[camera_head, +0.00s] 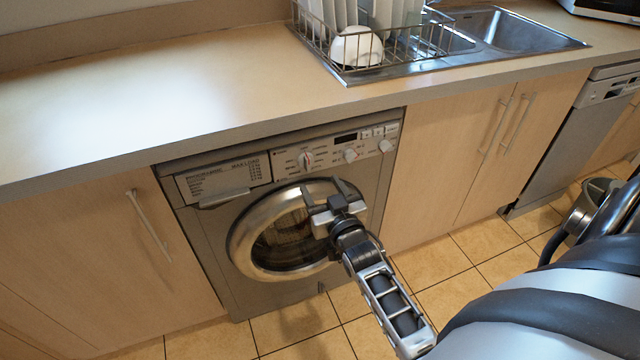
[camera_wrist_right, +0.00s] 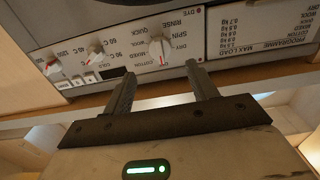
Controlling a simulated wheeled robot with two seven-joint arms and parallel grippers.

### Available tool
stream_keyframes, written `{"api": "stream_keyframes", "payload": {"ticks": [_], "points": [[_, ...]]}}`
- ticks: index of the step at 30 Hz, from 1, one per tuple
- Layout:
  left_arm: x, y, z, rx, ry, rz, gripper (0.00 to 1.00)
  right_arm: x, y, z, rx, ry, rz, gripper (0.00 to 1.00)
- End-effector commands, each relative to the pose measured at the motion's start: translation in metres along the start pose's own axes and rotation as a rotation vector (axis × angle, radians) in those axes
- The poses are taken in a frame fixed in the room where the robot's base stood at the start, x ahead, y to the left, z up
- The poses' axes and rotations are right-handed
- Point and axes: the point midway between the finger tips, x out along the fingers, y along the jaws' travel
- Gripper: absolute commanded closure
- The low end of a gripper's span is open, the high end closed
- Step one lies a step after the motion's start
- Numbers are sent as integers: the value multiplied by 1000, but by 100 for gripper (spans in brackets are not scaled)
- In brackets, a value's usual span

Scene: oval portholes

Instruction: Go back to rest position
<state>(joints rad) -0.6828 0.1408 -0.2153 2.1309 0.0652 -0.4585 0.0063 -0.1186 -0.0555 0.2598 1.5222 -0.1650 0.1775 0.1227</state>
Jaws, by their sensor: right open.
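My right gripper (camera_head: 324,190) is in front of the upper right part of the washing machine's round door (camera_head: 238,248). Its two fingers are apart with nothing between them, and they point up toward the machine. In the right wrist view the open fingers (camera_wrist_right: 160,75) are in front of the machine's control panel (camera_wrist_right: 135,50), with its dials and printed labels. I cannot tell from the pictures whether they touch the machine. The door looks shut, and part of its rim is hidden behind the gripper. My left gripper is not in view.
The washing machine (camera_head: 385,170) sits under a wooden counter (camera_head: 150,90) between cabinets. A dish rack (camera_head: 345,65) with plates and a white bowl (camera_head: 357,46) stands by the sink (camera_head: 520,30). A dishwasher (camera_head: 565,150) is at right. The tiled floor (camera_head: 295,325) in front looks clear.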

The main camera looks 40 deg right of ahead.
Motion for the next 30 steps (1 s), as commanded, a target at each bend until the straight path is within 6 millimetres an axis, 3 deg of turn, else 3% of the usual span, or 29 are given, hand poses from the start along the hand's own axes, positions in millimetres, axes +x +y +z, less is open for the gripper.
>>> {"api": "stream_keyframes", "payload": {"ticks": [11, 14, 17, 24, 27, 30], "points": [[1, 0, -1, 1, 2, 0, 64, 0, 0, 0, 0, -1, -1, 42], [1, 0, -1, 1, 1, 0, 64, -10, -6, 5, -13, -34, -24, 42], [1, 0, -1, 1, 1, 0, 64, -42, -28, 15, -37, -132, -103, 42], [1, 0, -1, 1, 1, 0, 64, -162, -107, 36, -50, -449, -369, 42], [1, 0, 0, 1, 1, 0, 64, -199, -126, 36, -42, -537, -445, 42], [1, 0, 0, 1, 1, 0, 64, -220, -137, 36, -35, -586, -487, 42]]}}
